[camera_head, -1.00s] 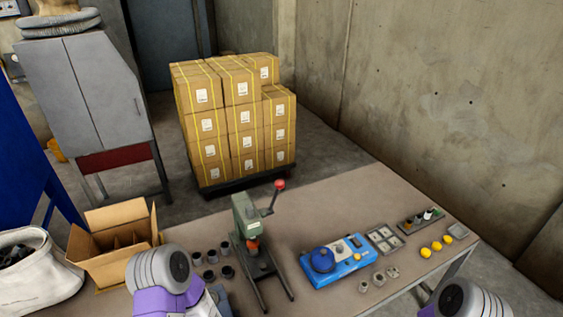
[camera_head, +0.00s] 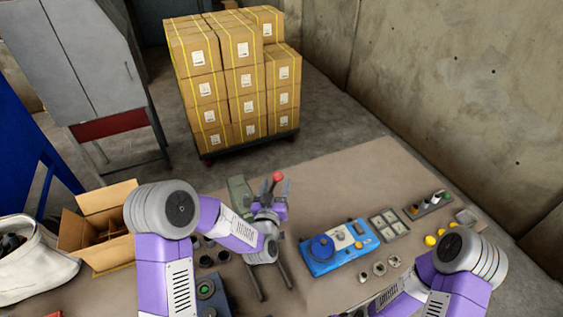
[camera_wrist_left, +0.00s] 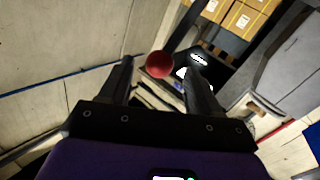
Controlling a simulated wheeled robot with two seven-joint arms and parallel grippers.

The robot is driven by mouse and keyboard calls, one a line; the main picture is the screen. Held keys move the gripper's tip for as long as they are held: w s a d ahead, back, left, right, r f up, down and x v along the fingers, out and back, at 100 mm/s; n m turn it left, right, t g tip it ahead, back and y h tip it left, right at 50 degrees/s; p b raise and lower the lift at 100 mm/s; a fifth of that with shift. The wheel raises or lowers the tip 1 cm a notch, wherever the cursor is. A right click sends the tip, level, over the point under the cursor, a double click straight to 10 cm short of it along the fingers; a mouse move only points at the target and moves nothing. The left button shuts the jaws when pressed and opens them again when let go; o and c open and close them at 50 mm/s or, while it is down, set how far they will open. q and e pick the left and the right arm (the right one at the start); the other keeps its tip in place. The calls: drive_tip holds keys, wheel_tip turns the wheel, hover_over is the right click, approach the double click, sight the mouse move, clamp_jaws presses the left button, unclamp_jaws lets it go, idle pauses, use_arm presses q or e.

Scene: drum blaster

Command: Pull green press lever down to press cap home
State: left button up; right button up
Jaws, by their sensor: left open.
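The green press (camera_head: 238,190) stands on the table, mostly hidden behind my left arm. Its lever is topped by a red ball knob (camera_head: 278,176); the lever arm is largely covered. My left gripper (camera_head: 273,187) is open at the knob. In the left wrist view the red knob (camera_wrist_left: 160,65) shows between the two spread fingers (camera_wrist_left: 160,80), near their tips, with a gap to each side. I cannot tell whether a finger touches it. The cap and the press's lower part are hidden by my left arm. My right gripper is out of view.
On the table (camera_head: 340,175), right of the press, are a blue device (camera_head: 335,248), a grey tray (camera_head: 388,224) and several small round parts. An open carton (camera_head: 100,225) stands left. Stacked boxes (camera_head: 230,90) stand on the floor behind. The table's back area is clear.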

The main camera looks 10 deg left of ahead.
sight(278, 174)
use_arm(q)
drive_tip(key=shift+w+r+p, duration=0.25)
drive_tip(key=shift+w+p, duration=0.1)
drive_tip(key=shift+w, duration=0.25)
drive_tip(key=w, duration=0.2)
drive_tip(key=w+p, duration=0.1)
drive_tip(key=w, duration=0.1)
drive_tip(key=shift+f, duration=0.25)
drive_tip(key=shift+w, duration=0.4)
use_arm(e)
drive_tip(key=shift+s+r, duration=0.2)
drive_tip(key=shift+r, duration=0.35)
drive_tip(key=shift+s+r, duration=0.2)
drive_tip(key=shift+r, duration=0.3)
use_arm(q)
drive_tip(key=shift+w, duration=0.1)
drive_tip(key=shift+c, duration=0.3)
clamp_jaws()
